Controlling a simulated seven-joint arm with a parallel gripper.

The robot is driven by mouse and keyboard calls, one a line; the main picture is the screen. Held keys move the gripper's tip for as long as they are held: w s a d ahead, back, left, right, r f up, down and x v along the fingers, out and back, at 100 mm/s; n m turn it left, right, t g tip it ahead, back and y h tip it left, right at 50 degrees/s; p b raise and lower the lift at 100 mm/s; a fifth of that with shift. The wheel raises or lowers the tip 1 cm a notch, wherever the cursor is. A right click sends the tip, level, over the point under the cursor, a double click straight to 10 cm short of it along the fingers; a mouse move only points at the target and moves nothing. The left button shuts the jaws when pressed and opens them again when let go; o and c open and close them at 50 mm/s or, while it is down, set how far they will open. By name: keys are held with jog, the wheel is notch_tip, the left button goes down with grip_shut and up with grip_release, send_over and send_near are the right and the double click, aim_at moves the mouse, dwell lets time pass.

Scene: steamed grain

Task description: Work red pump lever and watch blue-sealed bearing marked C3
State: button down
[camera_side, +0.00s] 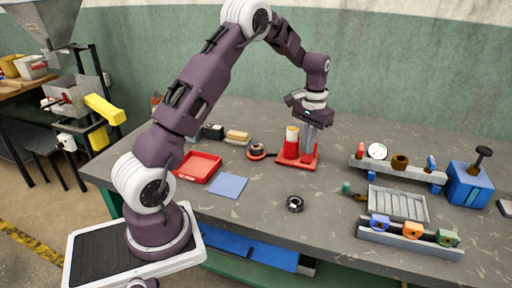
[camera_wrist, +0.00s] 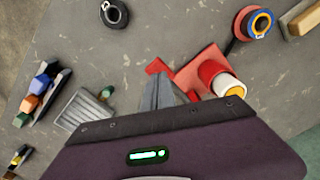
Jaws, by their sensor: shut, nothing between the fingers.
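A red pump (camera_side: 291,149) with a pale top stands on a red base (camera_side: 284,162); it also shows in the wrist view (camera_wrist: 213,75). A red tab, apparently the lever (camera_wrist: 157,66), sticks out beside my fingertips. My gripper (camera_side: 307,156) points down, shut and empty, close beside the pump; its fingers show in the wrist view (camera_wrist: 163,80). I cannot tell whether they touch the lever. A dark ring with a blue band and orange centre (camera_wrist: 262,23) sits left of the pump in the side view (camera_side: 257,149). No C3 mark is legible.
A black ring (camera_side: 295,204) lies alone on the table. A rack with blue, orange and green pieces (camera_side: 400,240), a ribbed tray (camera_side: 410,205) and a blue box (camera_side: 469,186) stand right. A red tray (camera_side: 198,178) and blue sheet (camera_side: 228,186) lie left.

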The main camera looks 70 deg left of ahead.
aim_at(307, 157)
dwell(0.3)
jog(key=shift+f, duration=2.35)
jog(key=shift+r, duration=3.9)
jog(key=shift+f, duration=1.55)
jog(key=shift+f, duration=2.3)
jog(key=shift+r, duration=3.85)
